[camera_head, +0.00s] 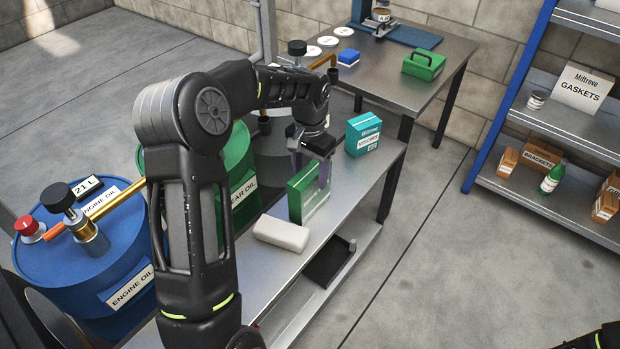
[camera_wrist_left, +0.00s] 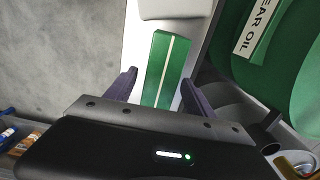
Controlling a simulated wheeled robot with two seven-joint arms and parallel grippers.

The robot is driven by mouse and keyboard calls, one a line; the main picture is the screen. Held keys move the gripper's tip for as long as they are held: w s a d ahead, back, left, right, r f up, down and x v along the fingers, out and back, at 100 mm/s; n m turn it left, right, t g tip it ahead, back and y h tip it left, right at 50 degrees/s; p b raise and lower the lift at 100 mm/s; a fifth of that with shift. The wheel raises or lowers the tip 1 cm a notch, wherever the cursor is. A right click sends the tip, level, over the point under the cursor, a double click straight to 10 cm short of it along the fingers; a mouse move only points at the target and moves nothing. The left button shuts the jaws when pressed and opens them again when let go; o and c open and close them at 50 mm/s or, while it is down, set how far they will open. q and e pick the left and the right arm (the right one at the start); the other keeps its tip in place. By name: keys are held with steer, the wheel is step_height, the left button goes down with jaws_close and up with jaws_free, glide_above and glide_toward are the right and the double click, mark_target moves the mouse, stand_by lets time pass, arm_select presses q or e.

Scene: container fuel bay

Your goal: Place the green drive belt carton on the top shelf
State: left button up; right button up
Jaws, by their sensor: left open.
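The green drive belt carton (camera_head: 308,198) stands upright on the metal bench, with its white stripe on top in the left wrist view (camera_wrist_left: 161,75). My left gripper (camera_head: 312,172) is open, pointing down over the carton. In the left wrist view its two purple fingers (camera_wrist_left: 155,90) are on either side of the carton, with gaps between. The blue-framed shelf rack stands at the right; its top visible shelf (camera_head: 580,14) is cut by the frame edge. My right gripper is not seen.
A white block (camera_head: 281,233) lies beside the carton, and a teal carton (camera_head: 363,134) stands behind it on the bench. A green drum (camera_head: 240,160) and blue drum (camera_head: 85,255) flank the bench. Open floor (camera_head: 450,230) lies between bench and rack.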

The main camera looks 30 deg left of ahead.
arm_select(q)
step_height(320, 180, up, 9)
steer(key=shift+f+p, duration=0.2)
steer(key=shift+p, duration=0.4)
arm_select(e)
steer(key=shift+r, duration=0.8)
arm_select(q)
steer(key=shift+o, duration=0.5)
